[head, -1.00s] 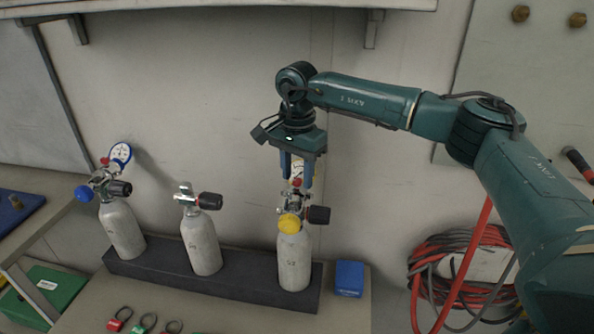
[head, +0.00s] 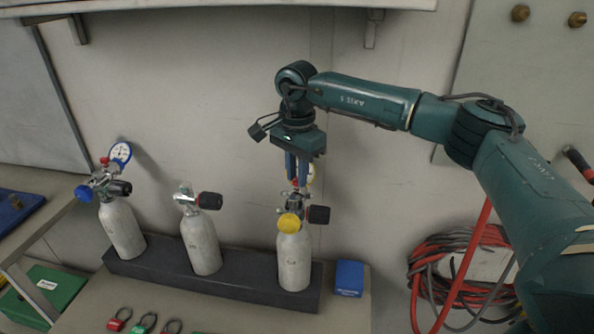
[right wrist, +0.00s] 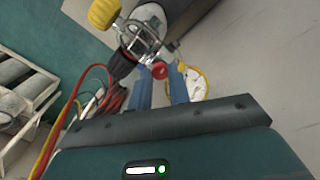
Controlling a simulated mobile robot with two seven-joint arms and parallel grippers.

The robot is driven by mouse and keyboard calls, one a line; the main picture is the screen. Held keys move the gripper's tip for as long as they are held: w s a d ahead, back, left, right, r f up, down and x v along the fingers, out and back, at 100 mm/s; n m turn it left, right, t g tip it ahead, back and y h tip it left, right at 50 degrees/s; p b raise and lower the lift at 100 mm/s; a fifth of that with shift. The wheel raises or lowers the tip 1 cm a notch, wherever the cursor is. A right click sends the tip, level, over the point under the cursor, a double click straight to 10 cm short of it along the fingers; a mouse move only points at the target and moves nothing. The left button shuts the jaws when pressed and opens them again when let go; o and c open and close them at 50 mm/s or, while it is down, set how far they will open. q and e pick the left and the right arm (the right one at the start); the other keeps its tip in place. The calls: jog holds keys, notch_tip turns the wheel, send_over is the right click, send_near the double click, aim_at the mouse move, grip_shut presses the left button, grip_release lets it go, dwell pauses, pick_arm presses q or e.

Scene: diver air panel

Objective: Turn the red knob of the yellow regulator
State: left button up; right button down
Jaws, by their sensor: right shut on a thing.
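The yellow regulator (head: 289,223) is mounted on the rightmost grey cylinder (head: 294,262), with a black handle to its right. Its yellow cap shows in the right wrist view (right wrist: 104,13). My right gripper (head: 298,184) points down from above the regulator and is shut on the knob. A yellow-rimmed gauge (right wrist: 196,83) is just beside the right finger in the wrist view. My left gripper is not in view.
A blue-knobbed regulator (head: 84,193) with a blue gauge (head: 120,152) tops the left cylinder. The middle cylinder (head: 201,246) has a plain valve. All stand in a dark rack (head: 235,287). A blue box (head: 349,278) is right of it; coiled hoses (head: 425,270) hang further right.

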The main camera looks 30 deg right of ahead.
jog(key=m, duration=1)
jog(key=shift+m, duration=0.4)
jog(key=m, duration=0.4)
jog(key=shift+p, duration=0.35)
jog(key=shift+m, duration=2.7)
jog(key=c, duration=1.3)
grip_release()
